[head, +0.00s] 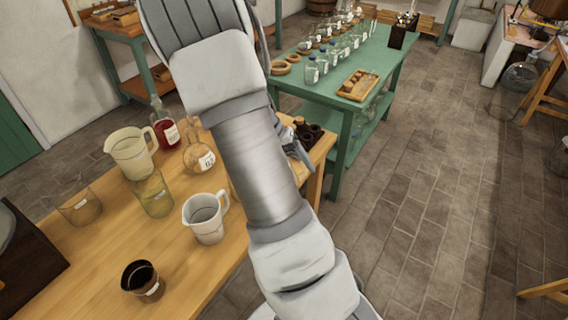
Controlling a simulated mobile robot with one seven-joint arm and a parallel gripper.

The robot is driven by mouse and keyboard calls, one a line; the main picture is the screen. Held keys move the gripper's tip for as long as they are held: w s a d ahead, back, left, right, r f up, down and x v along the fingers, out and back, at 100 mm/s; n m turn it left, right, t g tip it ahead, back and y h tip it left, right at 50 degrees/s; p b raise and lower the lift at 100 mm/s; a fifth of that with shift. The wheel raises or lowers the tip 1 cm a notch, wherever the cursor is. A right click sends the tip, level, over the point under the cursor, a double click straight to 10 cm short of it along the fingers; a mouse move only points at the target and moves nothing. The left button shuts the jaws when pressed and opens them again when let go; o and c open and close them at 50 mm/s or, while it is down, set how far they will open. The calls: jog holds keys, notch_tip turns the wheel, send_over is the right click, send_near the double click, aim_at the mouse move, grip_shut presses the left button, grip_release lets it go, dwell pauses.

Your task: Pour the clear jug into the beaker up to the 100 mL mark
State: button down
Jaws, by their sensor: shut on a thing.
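A clear, greyish jug (206,218) with a handle on its right stands upright on the wooden table (215,275), left of my arm. A clear glass beaker (155,195) stands behind and left of it. A second, wider glass beaker (80,208) stands at the table's left. Their marks are too small to read. My gripper (298,151) is mostly hidden behind my arm; only a grey part shows beside the arm, near the table's far right end. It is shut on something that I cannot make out.
A cream jug (132,153), a red-filled bottle (165,128), a round labelled flask (199,155) and a dark cup (142,281) stand on the table. Dark round things (310,132) sit at its far end. A green table (385,65) with glassware stands beyond.

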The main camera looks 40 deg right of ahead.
jog(key=shift+w+a+r+g+h+p, duration=0.15)
jog(key=shift+r+g+h+p, duration=0.15)
jog(key=shift+r+p, duration=0.2)
jog(key=shift+w+a+r+g+h+p, duration=0.2)
jog(key=shift+r+g+p, duration=0.1)
jog(key=shift+r+p, duration=0.25)
jog(key=shift+w+a+r+g+h+p, duration=0.1)
jog(key=shift+w+r+g+h+p, duration=0.15)
jog(key=shift+r+p, duration=0.25)
dwell(1.4)
jog(key=shift+s+f, duration=0.1)
jog(key=shift+f, duration=0.05)
dwell(1.3)
jog(key=shift+s+d+f+t+y+b, duration=0.15)
jog(key=shift+s+f+t+y+b, duration=0.1)
jog(key=shift+f+b, duration=0.35)
jog(key=shift+s+d+f+t+y+b, duration=0.15)
jog(key=shift+f+t+y+b, duration=0.05)
jog(key=shift+f+b, duration=0.3)
jog(key=shift+s+d+f+t+y+b, duration=0.1)
jog(key=shift+f+t+y+b, duration=0.2)
jog(key=shift+t+b, duration=0.2)
